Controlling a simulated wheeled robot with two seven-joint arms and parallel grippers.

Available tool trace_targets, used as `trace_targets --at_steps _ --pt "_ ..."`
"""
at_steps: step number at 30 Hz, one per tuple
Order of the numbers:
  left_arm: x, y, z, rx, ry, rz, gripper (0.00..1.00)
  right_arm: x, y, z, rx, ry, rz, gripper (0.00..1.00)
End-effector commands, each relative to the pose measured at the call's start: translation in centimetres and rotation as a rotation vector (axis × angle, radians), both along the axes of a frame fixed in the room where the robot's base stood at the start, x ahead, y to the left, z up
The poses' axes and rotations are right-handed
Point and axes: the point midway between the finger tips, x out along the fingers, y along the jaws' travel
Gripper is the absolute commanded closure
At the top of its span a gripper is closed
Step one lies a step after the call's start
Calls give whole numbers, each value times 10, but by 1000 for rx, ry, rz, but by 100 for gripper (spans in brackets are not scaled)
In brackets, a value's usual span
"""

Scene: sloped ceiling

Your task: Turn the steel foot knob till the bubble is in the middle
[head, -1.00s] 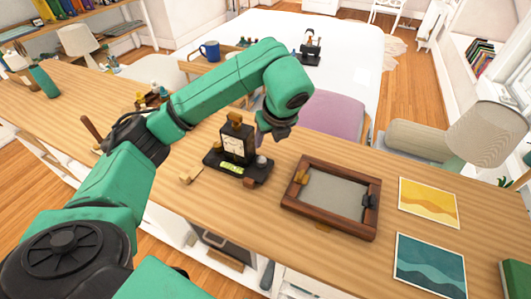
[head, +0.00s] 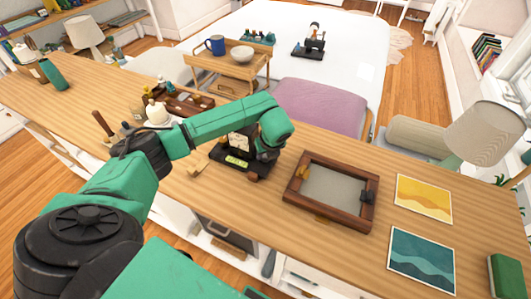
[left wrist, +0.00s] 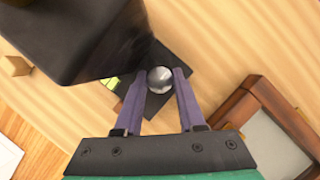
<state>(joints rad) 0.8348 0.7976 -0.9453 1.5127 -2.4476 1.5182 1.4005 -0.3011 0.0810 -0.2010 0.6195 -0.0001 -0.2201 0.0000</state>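The instrument's black base (head: 222,167) stands on the wooden table, with a pale face (head: 238,143) partly behind my arm. Its green level vial (head: 236,161) shows at the front, but the bubble is too small to place. The round steel foot knob (left wrist: 160,77) shows in the left wrist view at the base's end; my gripper hides it in the head view. My left gripper (left wrist: 159,73) points down with its purple fingers on either side of the knob. The fingers look apart, with little space beside the knob. My right gripper is out of view.
A wooden frame with a grey panel (head: 333,190) lies close to the right of the instrument; its edge also shows in the left wrist view (left wrist: 240,100). A small wooden block (head: 197,170) lies left. Yellow (head: 424,198) and teal (head: 421,260) pictures lie farther right.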

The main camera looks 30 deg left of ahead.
Motion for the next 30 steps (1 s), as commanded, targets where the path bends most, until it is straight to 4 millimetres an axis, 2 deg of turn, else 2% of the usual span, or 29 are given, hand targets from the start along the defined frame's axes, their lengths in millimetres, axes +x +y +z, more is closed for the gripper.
trace_targets --at_steps 1,2,3,7,12,15,25,26,27,30 --pt "0 0 0 1 1 0 86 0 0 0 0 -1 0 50" --pt "0 0 0 1 1 0 98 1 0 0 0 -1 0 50" --pt "0 0 0 1 1 0 100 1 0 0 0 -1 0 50" --pt "0 0 -2 0 0 15 100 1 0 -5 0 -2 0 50" --pt "2 -1 -8 0 -3 166 100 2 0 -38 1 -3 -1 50" --pt "2 -1 -5 -1 -2 259 100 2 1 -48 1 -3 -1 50" --pt "1 -1 1 0 1 299 100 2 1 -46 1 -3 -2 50" --pt "1 -1 1 0 0 299 53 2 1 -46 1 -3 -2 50" --pt "1 -1 1 0 0 299 48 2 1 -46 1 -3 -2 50" --pt "1 -1 1 0 0 298 48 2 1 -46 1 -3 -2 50"
